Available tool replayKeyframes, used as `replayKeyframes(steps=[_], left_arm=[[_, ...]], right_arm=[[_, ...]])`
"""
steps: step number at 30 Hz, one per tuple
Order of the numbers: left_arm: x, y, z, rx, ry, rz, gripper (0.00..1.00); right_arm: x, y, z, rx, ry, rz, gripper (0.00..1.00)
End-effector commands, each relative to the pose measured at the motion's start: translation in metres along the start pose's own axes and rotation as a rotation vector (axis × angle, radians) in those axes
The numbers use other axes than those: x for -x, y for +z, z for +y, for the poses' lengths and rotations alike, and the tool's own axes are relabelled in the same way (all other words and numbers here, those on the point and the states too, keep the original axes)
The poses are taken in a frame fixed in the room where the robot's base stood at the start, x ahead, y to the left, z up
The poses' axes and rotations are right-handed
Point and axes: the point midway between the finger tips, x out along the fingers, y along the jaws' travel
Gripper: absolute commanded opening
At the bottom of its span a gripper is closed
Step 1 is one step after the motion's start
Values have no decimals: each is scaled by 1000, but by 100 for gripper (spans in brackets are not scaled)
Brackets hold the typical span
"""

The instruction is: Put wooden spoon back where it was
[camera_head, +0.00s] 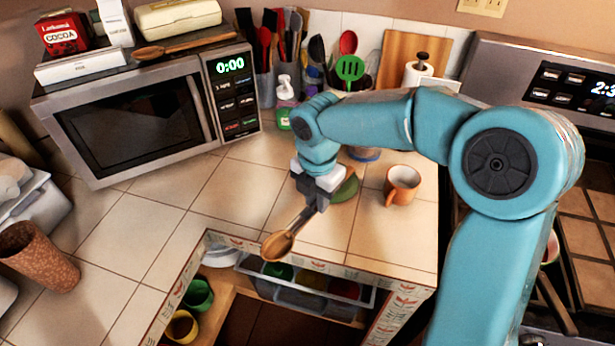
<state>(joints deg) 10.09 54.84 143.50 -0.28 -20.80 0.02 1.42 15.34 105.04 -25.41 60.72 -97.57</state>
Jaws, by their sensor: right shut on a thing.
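My right gripper (313,205) is shut on a wooden spoon (278,246). The spoon's bowl points down and toward the lower left, near the front edge of the tiled counter. The jaws cover part of its handle. A second wooden spoon (184,46) lies on top of the microwave (140,120). Several utensils, among them a green slotted one (350,70) and a red one (348,41), stand upright at the back of the counter. My left gripper is out of view.
An orange mug (402,185) stands right of my right gripper, and a green round thing (346,188) is close behind it. A soap bottle (286,100) stands near the microwave. Below the counter edge is an open drawer (330,310). The tiles left of the gripper are clear.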

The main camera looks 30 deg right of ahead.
Motion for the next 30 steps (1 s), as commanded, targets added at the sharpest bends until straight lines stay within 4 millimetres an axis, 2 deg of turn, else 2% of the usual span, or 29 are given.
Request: replayKeyframes(steps=[1,5,11,22,30], left_arm=[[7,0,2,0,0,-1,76],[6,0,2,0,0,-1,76],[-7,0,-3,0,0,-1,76],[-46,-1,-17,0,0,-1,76],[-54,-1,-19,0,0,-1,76]], right_arm=[[6,3,-2,-7,-1,-1,0],[4,5,-6,-14,-2,-3,0],[-11,5,-6,-15,-2,-4,0],[-55,2,-4,-15,-2,-4,0],[-63,2,-2,-15,-2,-4,0]])
